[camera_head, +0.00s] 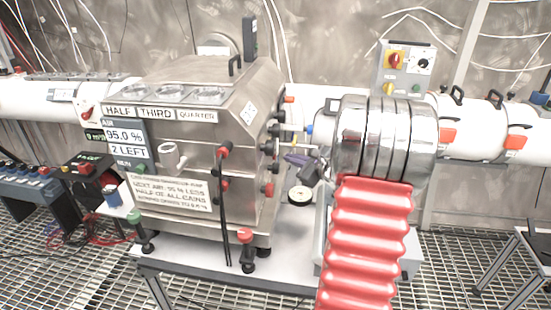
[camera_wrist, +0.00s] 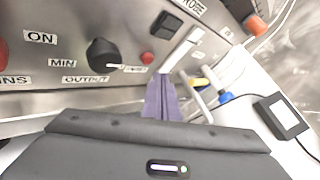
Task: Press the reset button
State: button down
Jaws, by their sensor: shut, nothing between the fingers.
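In the wrist view, a small round red button (camera_wrist: 148,57) sits on the grey metal panel, right of a black knob (camera_wrist: 103,54) labelled OUTPUT and MIN. A small label (camera_wrist: 134,69) lies just under the button, too small to read surely. My gripper (camera_wrist: 163,79) has its purple fingers shut and empty, with the tips just below and right of the button. I cannot tell whether they touch the panel. In the head view, my gripper (camera_head: 292,158) is at the right side of the steel machine (camera_head: 200,130), and the button cannot be made out there.
A black switch (camera_wrist: 166,23) is above the button, and a large red control (camera_wrist: 2,52) is at the left edge. Knobs and red-tipped fittings (camera_head: 268,189) jut from the machine's side. A small round dial (camera_head: 300,196) lies on the white table (camera_head: 190,262).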

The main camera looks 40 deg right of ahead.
jog(key=s+d, duration=0.2)
jog(key=s, duration=0.1)
jog(key=shift+s+d, duration=0.15)
jog(key=shift+d, duration=0.2)
dwell(0.9)
